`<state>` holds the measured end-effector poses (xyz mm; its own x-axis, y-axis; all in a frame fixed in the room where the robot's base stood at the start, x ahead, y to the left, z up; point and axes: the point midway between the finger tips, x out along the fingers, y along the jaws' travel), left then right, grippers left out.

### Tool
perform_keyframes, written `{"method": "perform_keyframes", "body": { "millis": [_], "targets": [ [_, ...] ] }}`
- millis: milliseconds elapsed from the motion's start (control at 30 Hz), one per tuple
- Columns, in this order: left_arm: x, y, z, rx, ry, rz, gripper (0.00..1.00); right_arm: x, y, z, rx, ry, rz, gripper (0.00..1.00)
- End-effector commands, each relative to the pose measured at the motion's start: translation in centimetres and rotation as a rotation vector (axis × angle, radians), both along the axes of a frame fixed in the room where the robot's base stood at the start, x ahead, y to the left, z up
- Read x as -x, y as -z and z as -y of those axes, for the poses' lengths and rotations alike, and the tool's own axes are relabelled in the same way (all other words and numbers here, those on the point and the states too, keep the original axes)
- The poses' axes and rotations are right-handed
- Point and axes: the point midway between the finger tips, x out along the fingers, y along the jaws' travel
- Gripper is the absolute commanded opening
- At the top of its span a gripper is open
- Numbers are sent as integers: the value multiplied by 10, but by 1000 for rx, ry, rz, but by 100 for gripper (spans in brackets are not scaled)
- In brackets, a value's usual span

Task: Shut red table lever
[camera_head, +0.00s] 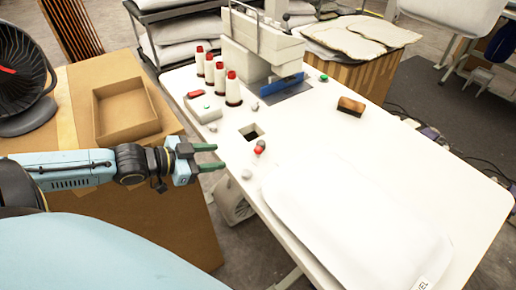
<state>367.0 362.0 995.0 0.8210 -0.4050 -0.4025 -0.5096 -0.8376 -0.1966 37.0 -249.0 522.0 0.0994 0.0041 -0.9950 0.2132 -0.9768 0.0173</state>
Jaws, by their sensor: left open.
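The lever with a small red knob (258,150) is on the white table (310,125), near its left edge, just below a square dark opening in the top. My left gripper (218,156) comes in from the left with its two green-tipped fingers apart and nothing between them. The fingers point right toward the red knob, with a gap between them and it. My right gripper is not in view. The exact tilt of the lever is too small to tell.
A white pillow (355,215) covers much of the near table. A sewing machine (262,50) and several thread cones (233,90) stand at the back left. A brown brush (350,106) lies farther right. A cardboard tray (124,109) and a black fan (22,75) are at left.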

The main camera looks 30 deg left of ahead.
Motion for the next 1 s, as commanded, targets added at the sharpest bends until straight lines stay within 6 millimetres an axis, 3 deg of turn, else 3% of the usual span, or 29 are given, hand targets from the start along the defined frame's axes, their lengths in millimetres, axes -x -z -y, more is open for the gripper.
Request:
{"method": "perform_keyframes", "body": {
  "millis": [167, 1000],
  "targets": [
    [-4, -14, 11, 21, 42, 23, 42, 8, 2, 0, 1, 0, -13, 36],
    [-64, 13, 43, 21, 39, 27, 42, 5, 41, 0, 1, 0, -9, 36]
  ]
}}
